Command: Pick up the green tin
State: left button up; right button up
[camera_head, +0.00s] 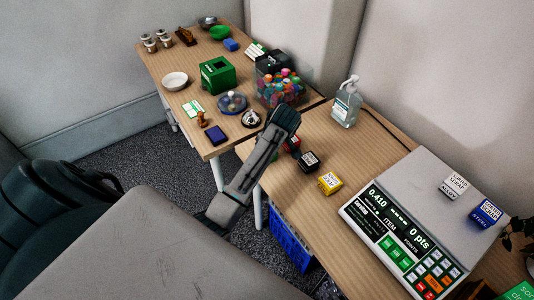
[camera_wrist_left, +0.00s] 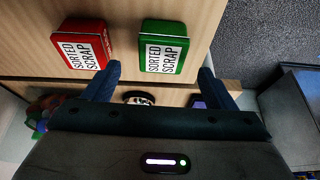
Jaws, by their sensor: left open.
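In the left wrist view, the green tin (camera_wrist_left: 172,47) lies on the wooden table with a white "SORTED SCRAP" label facing up. It sits ahead of the fingers, roughly between their tips and closer to the right one in the picture. My left gripper (camera_wrist_left: 159,66) is open with nothing held. A red tin (camera_wrist_left: 82,46) lies to the left of the green one. My right gripper is not in view.
Black (camera_head: 309,162) and yellow (camera_head: 329,183) tins lie nearby. A scale (camera_head: 400,222) carries white (camera_head: 453,186) and blue (camera_head: 486,214) tins. A sanitizer bottle (camera_head: 346,103) stands behind. A bell (camera_head: 251,118) and a jar of colourful items (camera_head: 281,92) are on the farther table.

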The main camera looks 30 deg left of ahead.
pick_arm(q)
jog(key=shift+w+a+f+p, duration=0.1)
jog(key=shift+a+f+p, duration=0.2)
jog(key=shift+f, duration=0.3)
jog(key=p+x, duration=0.1)
jog(key=x, duration=0.3)
jog(key=shift+a+f, duration=0.1)
jog(key=c, duration=1.2)
